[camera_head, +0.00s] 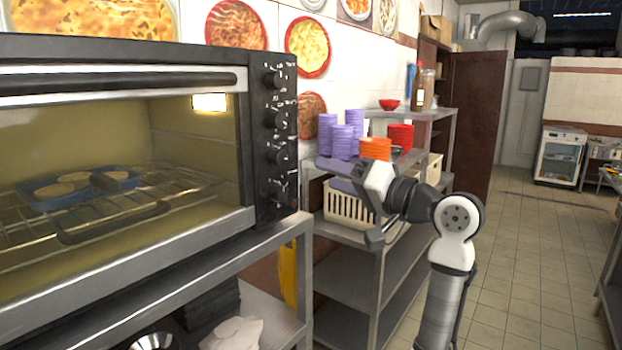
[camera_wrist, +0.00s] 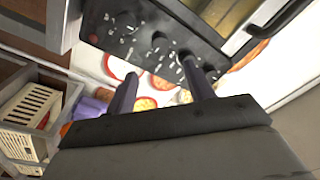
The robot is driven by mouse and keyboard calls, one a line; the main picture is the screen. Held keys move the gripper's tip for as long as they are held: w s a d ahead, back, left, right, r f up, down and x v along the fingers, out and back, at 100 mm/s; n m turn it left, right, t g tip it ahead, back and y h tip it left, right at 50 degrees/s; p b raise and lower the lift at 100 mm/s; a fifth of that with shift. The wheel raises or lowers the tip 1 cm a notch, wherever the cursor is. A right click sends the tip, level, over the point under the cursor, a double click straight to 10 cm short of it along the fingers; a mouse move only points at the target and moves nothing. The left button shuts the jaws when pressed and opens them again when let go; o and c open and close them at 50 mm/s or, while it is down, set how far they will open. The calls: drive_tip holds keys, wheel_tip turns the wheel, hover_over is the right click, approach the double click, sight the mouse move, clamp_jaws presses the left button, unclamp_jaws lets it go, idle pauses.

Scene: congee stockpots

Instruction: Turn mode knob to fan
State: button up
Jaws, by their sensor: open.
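The toaster oven (camera_head: 120,58) stands at the left with its door shut. Its dark control panel (camera_head: 262,205) carries a column of several knobs: a top knob (camera_head: 272,80), two middle ones (camera_head: 275,119) (camera_head: 279,158) and a bottom one (camera_head: 278,194). The labels are too small to read, so I cannot tell which is the mode knob or its setting. My gripper (camera_head: 344,200) is open and empty, right of the panel and apart from it. In the wrist view, the fingers (camera_wrist: 159,66) point toward the panel (camera_wrist: 140,14); the right finger overlaps its edge.
A blue tray (camera_head: 60,192) with food sits on the oven rack. Behind my gripper, a metal shelf holds purple cups (camera_head: 327,132), red and orange stacks (camera_head: 400,137) and a cream basket (camera_head: 348,212). The tiled floor (camera_head: 520,260) at the right is clear.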

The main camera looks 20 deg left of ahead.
drive_tip(key=shift+v, duration=1.25)
